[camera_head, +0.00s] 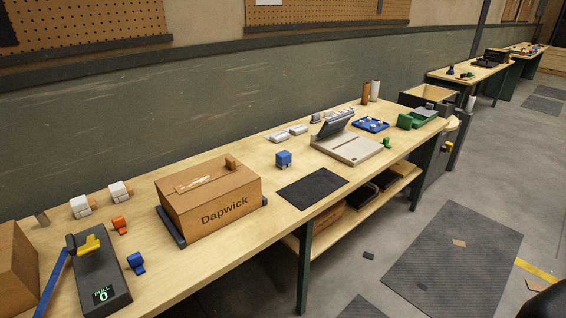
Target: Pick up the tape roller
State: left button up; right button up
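A small brown block-like piece (231,161) stands on top of the closed cardboard box marked "Dapwick" (178,207), at the far right end of a pale, shiny strip (195,183). It may be the tape roller, but it is too small to tell. Small orange (119,225) and blue (136,263) pieces lie on the bench left of the box, and a blue cube-like piece (284,158) stands right of it. Neither of my grippers is in view.
The long wooden bench (225,255) also holds a black device with a yellow part (90,245), white-topped blocks (120,191), a dark mat (311,188), a beige device (347,147) and a blue tray (371,124). Bare wood lies in front of the box.

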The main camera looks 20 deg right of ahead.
aim_at(283, 158)
jog(key=l+u, duration=0.15)
jog(key=u, duration=0.2)
jog(key=i+l+u, duration=0.1)
jog(key=u, duration=0.2)
jog(key=l+u, duration=0.4)
jog(key=l, duration=1.4)
jog(key=l+u, duration=0.1)
jog(key=l, duration=0.7)
jog(key=k, duration=0.05)
